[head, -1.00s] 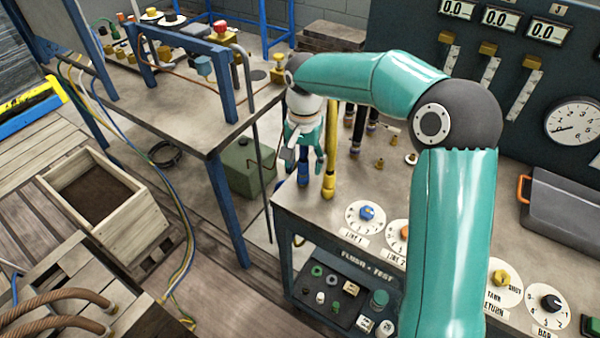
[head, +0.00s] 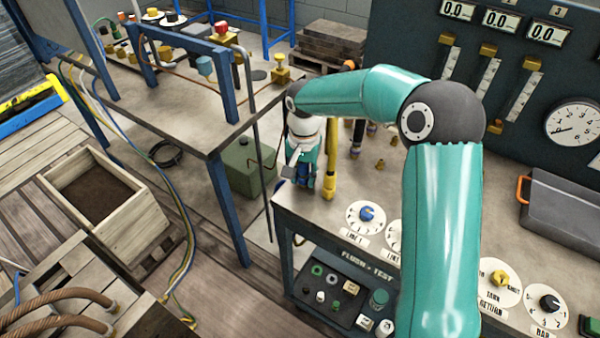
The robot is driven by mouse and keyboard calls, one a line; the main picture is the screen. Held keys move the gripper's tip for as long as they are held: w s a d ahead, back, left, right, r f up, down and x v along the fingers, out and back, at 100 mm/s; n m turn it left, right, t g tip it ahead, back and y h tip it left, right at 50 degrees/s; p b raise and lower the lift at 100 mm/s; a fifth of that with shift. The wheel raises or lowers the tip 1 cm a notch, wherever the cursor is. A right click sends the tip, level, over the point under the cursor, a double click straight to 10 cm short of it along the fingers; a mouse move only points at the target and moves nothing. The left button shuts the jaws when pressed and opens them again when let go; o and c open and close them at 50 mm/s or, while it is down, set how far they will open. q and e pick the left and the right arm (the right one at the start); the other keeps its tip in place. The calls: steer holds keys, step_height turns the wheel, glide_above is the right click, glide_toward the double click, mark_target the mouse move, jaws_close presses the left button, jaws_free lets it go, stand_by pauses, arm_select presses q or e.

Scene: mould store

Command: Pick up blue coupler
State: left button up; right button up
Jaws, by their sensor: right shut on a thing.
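The blue coupler (head: 303,180) stands at the left edge of the flush and test bench top, just left of a yellow post (head: 331,160). My right gripper (head: 303,184) reaches down over it from above and is shut on it. The fingers hide most of the coupler, and I cannot tell whether it still touches the bench. My left gripper is not in view.
Small brass fittings (head: 380,163) stand on the bench top (head: 292,203) right of the post. Dial knobs (head: 367,213) line the front edge. A gap separates this bench from the blue-legged table (head: 205,135) at left. A grey case (head: 570,215) lies at right.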

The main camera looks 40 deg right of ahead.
steer(key=shift+s+d, duration=0.1)
jaws_close()
steer(key=shift+r, duration=0.55)
step_height(320, 180, up, 19)
steer(key=p, duration=0.1)
